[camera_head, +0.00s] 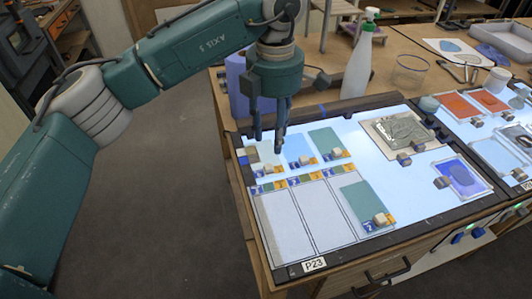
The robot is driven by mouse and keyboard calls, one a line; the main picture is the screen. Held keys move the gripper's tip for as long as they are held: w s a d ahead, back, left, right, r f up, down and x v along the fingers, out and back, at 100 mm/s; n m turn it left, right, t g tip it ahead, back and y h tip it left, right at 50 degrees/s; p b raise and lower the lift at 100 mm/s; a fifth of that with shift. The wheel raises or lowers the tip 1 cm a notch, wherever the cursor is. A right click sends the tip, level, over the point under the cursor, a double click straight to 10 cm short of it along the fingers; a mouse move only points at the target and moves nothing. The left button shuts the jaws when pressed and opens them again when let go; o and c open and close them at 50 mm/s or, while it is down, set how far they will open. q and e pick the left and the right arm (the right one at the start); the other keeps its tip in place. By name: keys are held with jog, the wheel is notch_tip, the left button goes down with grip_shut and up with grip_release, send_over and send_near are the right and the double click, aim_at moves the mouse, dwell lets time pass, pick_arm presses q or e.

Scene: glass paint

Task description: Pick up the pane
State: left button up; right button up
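My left gripper (269,142) points down over the back left of the lit table (411,196). Its two fingers are apart and seem empty, above a pale pane (266,157) that they partly hide. I cannot tell whether the fingertips touch it. To its right lie a light blue pane (297,148) and a green pane (324,139), each with a small block on it. Another green pane (360,201) lies in the right slot of the front rack (289,226); the other two slots look empty. My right gripper is out of view.
A white spray bottle (357,68) and a purple cylinder (237,85) stand behind the lit surface. A grey-patterned panel (398,131) and a dark blue pane (461,175) lie to the right. A clear glass (410,70) stands farther back.

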aim_at(269, 166)
pick_arm(q)
jog(key=f, duration=0.2)
jog(key=a+f, duration=0.1)
jog(key=shift+w+f+p, duration=0.15)
jog(key=shift+w+p, duration=0.1)
jog(key=shift+p, duration=0.05)
notch_tip(269, 166, down, 2)
jog(key=shift+f+p, duration=0.1)
jog(key=shift+p, duration=0.25)
jog(key=f+p, duration=0.2)
jog(key=f, duration=0.2)
jog(key=shift+s+f, duration=0.15)
jog(key=shift+s, duration=0.05)
jog(key=shift+f, duration=0.2)
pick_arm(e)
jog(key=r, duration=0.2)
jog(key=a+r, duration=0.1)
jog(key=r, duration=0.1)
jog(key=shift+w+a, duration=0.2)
pick_arm(q)
grip_shut()
grip_release()
jog(key=shift+r, duration=0.15)
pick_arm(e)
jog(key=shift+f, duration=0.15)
